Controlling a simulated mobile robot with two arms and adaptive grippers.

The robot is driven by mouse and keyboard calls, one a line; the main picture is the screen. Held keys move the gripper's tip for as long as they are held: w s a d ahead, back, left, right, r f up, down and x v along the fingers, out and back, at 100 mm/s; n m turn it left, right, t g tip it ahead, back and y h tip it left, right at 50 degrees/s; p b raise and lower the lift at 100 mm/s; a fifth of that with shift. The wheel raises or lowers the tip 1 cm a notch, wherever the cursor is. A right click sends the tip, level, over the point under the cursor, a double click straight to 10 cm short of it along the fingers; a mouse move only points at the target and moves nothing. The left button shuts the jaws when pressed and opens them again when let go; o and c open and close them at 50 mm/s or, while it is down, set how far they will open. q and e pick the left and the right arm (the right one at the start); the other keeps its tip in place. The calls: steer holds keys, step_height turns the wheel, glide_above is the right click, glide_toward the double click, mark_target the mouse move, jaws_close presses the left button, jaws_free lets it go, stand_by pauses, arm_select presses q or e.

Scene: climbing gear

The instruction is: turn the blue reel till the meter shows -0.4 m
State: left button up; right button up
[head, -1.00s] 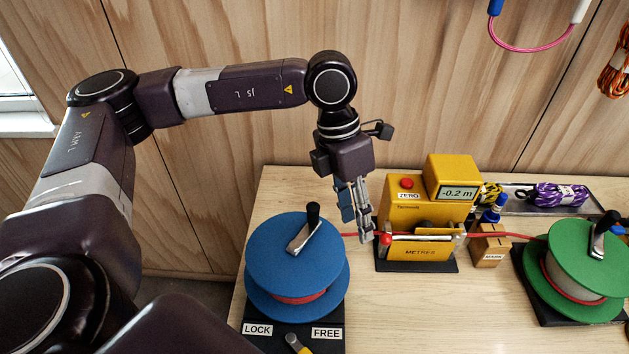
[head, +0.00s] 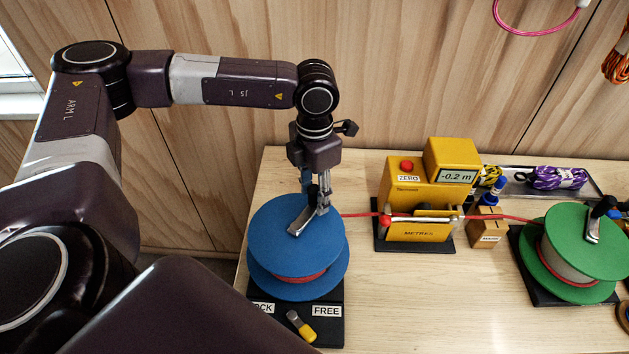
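The blue reel (head: 285,240) stands on a black base at the left of the bench, with red rope wound on it. Its crank has a silver arm (head: 299,222) and a dark knob, now mostly hidden by the fingers. My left gripper (head: 318,198) is at the crank knob from above, its fingers around or beside it; whether they are shut on it I cannot tell. The yellow meter (head: 412,190) has a display (head: 457,176) reading -0.2 m. The red rope (head: 500,217) runs from the blue reel through the meter to the green reel (head: 570,270). My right gripper is not in view.
The blue reel's base has LOCK and FREE labels (head: 326,311) and a yellow-tipped lever (head: 300,326) between them, nearer FREE. A small wooden box (head: 487,232) and a metal tray (head: 596,188) with purple cord stand right of the meter. The front middle of the bench is clear.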

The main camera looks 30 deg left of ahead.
arm_select(q)
steer(key=shift+c, duration=0.2)
jaws_close()
steer(key=shift+a, duration=0.15)
steer(key=shift+s+a+f, duration=0.1)
steer(key=shift+a, duration=0.5)
steer(key=s+a, duration=0.1)
steer(key=a, duration=0.1)
steer(key=s+a+b, duration=0.1)
steer(key=a, duration=0.1)
steer(key=shift+s, duration=0.3)
steer(key=shift+s+a, duration=0.25)
steer(key=shift+s, duration=0.3)
steer(key=shift+s+a, duration=0.25)
steer(key=shift+s, duration=0.3)
